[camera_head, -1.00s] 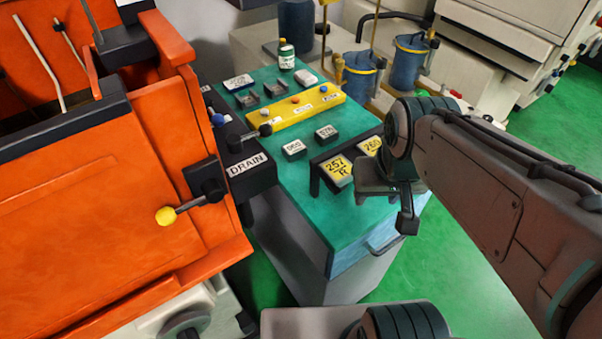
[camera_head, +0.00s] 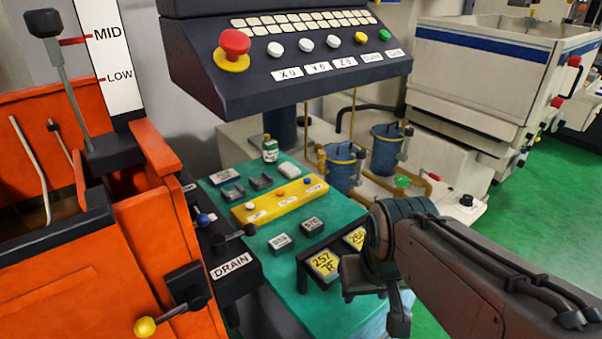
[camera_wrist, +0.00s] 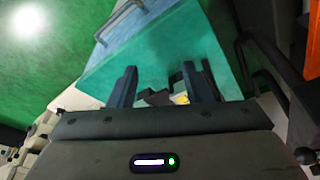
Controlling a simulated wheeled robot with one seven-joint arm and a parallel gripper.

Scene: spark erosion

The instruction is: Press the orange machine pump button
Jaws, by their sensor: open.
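The orange machine (camera_head: 95,270) stands at the left, with a black lever with a yellow knob (camera_head: 145,327) on its front. My gripper (camera_head: 385,300) is at the cart's near right side, beside the yellow number plates and apart from the strip. In the wrist view my gripper (camera_wrist: 162,82) has its fingers apart, with the cart top beyond them.
A dark control panel (camera_head: 300,75) with a red knob (camera_head: 234,42) and several buttons overhangs the cart's back. A black DRAIN block (camera_head: 232,270) with a lever sits between machine and cart. Blue buckets (camera_head: 341,165) stand behind. Green floor is free at right.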

